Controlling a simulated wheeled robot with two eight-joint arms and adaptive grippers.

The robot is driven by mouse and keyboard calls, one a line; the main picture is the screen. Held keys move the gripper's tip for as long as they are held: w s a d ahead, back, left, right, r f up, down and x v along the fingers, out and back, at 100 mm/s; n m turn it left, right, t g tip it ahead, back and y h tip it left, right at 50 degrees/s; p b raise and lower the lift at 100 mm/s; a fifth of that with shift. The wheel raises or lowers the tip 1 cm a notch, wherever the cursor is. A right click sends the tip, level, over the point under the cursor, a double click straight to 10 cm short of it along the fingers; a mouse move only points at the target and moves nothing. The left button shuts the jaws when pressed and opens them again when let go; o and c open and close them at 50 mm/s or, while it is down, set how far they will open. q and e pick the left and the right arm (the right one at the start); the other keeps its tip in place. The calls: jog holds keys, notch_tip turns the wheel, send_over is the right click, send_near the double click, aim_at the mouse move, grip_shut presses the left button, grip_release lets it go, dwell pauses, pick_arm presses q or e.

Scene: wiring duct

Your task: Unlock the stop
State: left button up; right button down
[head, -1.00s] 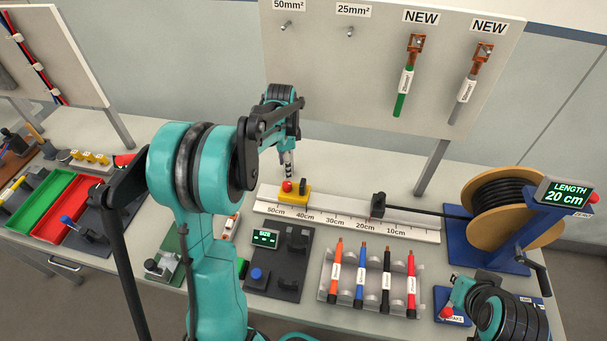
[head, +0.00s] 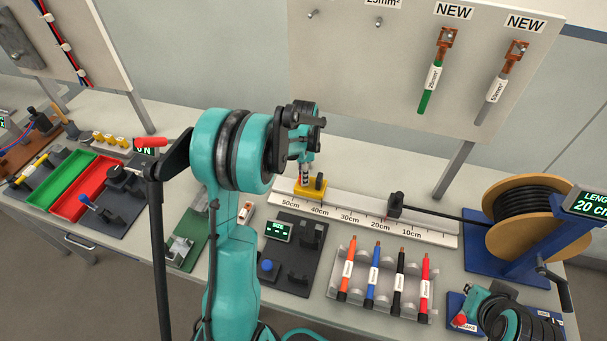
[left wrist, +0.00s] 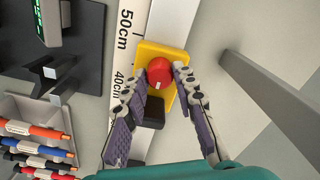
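The stop is a yellow block (head: 312,193) on the white ruler rail, between the 50cm and 40cm marks. It carries a round red knob (left wrist: 159,71) and a black part (left wrist: 148,112), clear in the left wrist view. My left gripper (head: 304,181) points down over the stop. In the left wrist view its fingers (left wrist: 160,78) are spread on either side of the red knob, with a small gap visible; firm contact is not seen. My right gripper is at the lower right of the head view, by a red knob (head: 459,320); its fingers are not clear.
Black cable runs from the wooden reel (head: 525,215) to a black holder (head: 395,205) on the rail (head: 430,231). A cable rack (head: 380,295) and the dark size gauge (head: 290,255) stand in front. A panel post (left wrist: 270,95) is beside the stop.

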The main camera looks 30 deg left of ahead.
pick_arm(q)
grip_shut()
jog(key=shift+n, duration=0.3)
jog(key=n, duration=0.3)
jog(key=shift+n+b, duration=0.35)
jog(key=shift+n, duration=0.05)
jog(key=n, duration=0.9)
jog(key=shift+b, duration=0.4)
jog(key=shift+n, duration=2.2)
